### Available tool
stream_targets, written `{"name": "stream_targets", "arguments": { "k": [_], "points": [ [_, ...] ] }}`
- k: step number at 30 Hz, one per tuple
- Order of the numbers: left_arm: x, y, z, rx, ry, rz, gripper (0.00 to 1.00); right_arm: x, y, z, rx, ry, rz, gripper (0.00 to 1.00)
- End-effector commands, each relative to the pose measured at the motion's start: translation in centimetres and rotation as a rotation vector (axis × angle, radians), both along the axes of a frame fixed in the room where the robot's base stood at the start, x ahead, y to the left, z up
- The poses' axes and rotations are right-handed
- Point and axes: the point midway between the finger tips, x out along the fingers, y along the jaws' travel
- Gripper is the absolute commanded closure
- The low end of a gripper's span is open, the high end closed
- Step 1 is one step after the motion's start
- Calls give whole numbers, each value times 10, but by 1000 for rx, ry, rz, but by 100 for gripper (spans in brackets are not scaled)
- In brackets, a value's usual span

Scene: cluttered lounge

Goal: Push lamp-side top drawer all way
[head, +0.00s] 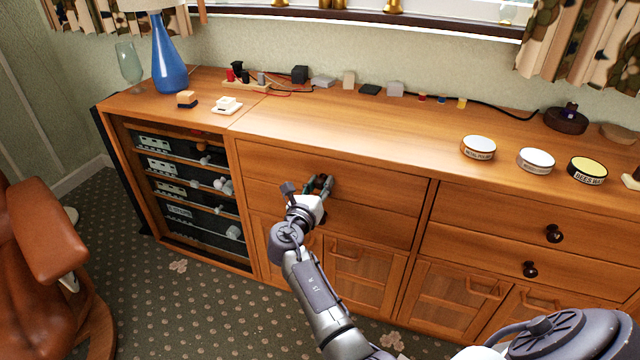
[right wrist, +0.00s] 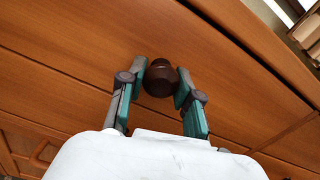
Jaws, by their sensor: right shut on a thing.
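The lamp-side top drawer (head: 385,193) is a wide wooden front below the cabinet top, left of the middle divider. It looks nearly flush with the cabinet in the head view; a dark line runs along one edge in the right wrist view (right wrist: 95,35). My right gripper (head: 320,184) is at this drawer front. In the right wrist view its green-padded fingers (right wrist: 160,82) are shut on a dark brown round knob (right wrist: 160,77), one on each side. My arm hides part of the drawer below. My left gripper is not in view.
The blue lamp (head: 170,62) stands at the cabinet's left end, above an open equipment rack (head: 190,200). Several round tins, including a yellow-topped one (head: 587,168), stand on the right of the cabinet top (head: 380,125). A brown leather chair (head: 45,240) is at left.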

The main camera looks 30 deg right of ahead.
Motion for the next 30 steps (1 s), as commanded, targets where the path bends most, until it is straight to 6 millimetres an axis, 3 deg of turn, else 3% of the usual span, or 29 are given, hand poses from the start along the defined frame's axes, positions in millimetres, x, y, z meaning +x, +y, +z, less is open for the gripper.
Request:
{"name": "stream_targets", "arguments": {
  "k": [2,3,7,17,30],
  "points": [
    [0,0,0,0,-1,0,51,0,0,0,-1,-1,0,100],
    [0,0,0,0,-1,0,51,0,0,0,-1,-1,-1,62],
    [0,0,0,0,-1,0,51,0,0,0,-1,-1,-1,40],
    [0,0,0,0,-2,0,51,-2,2,0,0,0,0,40],
    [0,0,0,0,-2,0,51,-40,52,-1,1,-1,0,40]
  ]
}}
